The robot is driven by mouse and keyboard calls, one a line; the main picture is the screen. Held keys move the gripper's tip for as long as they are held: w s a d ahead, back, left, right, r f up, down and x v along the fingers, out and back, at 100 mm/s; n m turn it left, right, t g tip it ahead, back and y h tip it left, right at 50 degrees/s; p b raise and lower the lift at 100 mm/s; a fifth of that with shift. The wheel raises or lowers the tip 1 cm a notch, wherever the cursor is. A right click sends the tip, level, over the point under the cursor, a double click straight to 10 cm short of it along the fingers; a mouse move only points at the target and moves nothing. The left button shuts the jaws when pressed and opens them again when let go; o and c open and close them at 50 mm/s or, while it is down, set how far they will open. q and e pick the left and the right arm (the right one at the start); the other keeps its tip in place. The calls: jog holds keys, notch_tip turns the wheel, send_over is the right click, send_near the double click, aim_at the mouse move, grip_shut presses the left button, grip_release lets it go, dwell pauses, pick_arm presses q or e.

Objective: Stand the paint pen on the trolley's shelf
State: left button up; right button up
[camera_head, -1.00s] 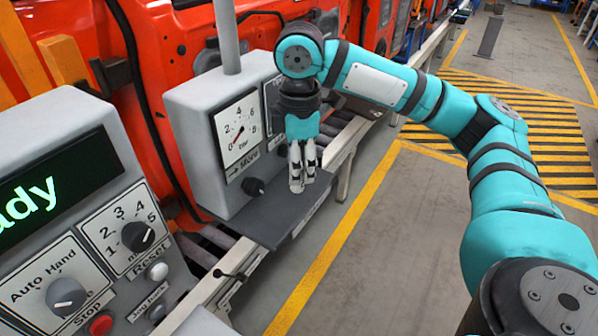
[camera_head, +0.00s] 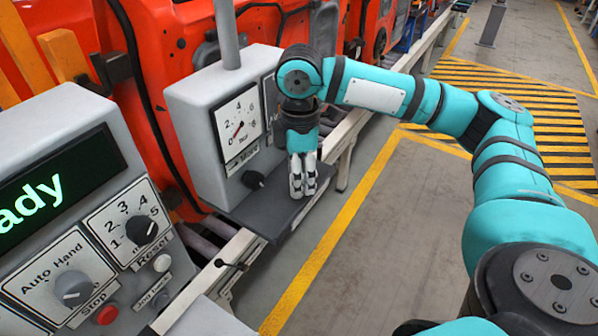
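My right gripper (camera_head: 303,188) hangs pointing down over the dark grey shelf (camera_head: 262,221) in front of the gauge box. Its two pale fingers are close together. I cannot tell whether they hold anything, or whether the fingertips touch the shelf. I cannot make out the paint pen anywhere; it may be hidden at the fingers. No trolley stands out clearly apart from this shelf and the box behind it. My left gripper is not in view.
The grey gauge box (camera_head: 187,135) with a dial and black knob stands just behind the shelf. A control panel (camera_head: 75,205) with a green display fills the left. Orange car bodies (camera_head: 165,40) stand behind. Open grey floor (camera_head: 400,240) with yellow lines lies right.

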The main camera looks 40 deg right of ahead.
jog(key=shift+r, duration=0.5)
notch_tip(320, 180, up, 7)
jog(key=b, duration=0.2)
jog(key=shift+a+b, duration=0.1)
jog(key=shift+b, duration=0.2)
notch_tip(320, 180, up, 3)
jog(key=shift+p, duration=0.5)
jog(key=shift+r, duration=0.7)
jog(key=shift+s+f, duration=0.1)
